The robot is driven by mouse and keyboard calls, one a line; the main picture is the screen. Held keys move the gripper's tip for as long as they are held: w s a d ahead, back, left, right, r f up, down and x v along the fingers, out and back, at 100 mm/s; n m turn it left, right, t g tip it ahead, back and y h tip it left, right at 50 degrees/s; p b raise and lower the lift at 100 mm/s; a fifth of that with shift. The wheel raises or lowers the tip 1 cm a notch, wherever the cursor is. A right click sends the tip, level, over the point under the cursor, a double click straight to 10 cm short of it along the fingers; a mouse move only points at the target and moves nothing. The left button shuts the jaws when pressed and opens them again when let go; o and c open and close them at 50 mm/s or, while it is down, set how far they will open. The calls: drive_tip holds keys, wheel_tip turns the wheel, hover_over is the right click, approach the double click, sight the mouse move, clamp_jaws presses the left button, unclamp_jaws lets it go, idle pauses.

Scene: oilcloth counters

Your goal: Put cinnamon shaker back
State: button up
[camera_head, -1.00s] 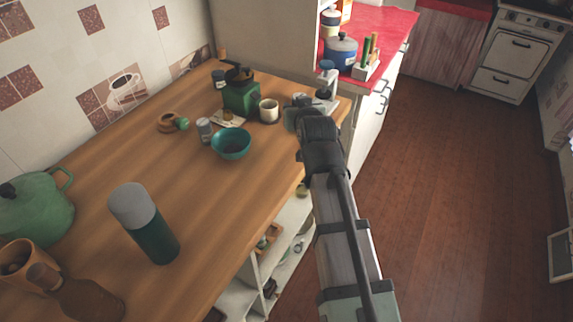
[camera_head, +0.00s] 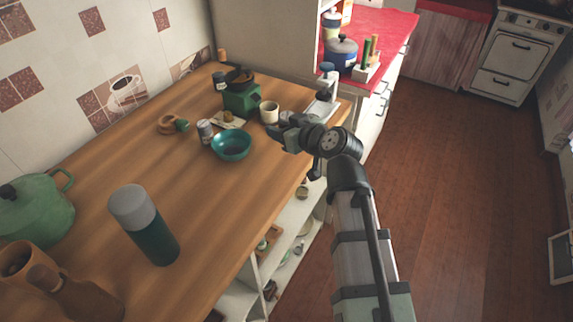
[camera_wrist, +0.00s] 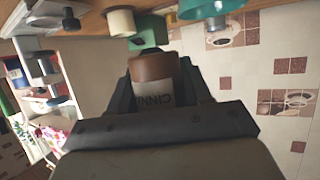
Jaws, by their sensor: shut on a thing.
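The cinnamon shaker (camera_wrist: 154,84) is in my gripper in the wrist view. It has a brown cap and a pale label with the letters "CINN" showing upside down. My gripper (camera_wrist: 160,70) is shut on it, with dark fingers on both sides. In the head view my gripper (camera_head: 276,139) is above the right edge of the wooden counter, to the right of the teal bowl (camera_head: 231,146) and in front of the cream cup (camera_head: 269,112). The shaker cannot be made out clearly there.
A green grinder (camera_head: 240,98), a grey-topped shaker (camera_head: 205,131) and a wooden ring-shaped thing (camera_head: 168,123) stand near the bowl. A grey-capped flask (camera_head: 145,226) and a green pot (camera_head: 36,210) are nearer. Open shelves (camera_head: 287,245) lie below the counter edge. The counter's middle is clear.

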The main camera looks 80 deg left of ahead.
sight(284, 164)
drive_tip(key=shift+f, duration=4.95)
drive_tip(key=o, duration=1.1)
drive_tip(key=shift+f, duration=0.1)
drive_tip(key=v, duration=1.2)
drive_tip(key=shift+w, duration=0.1)
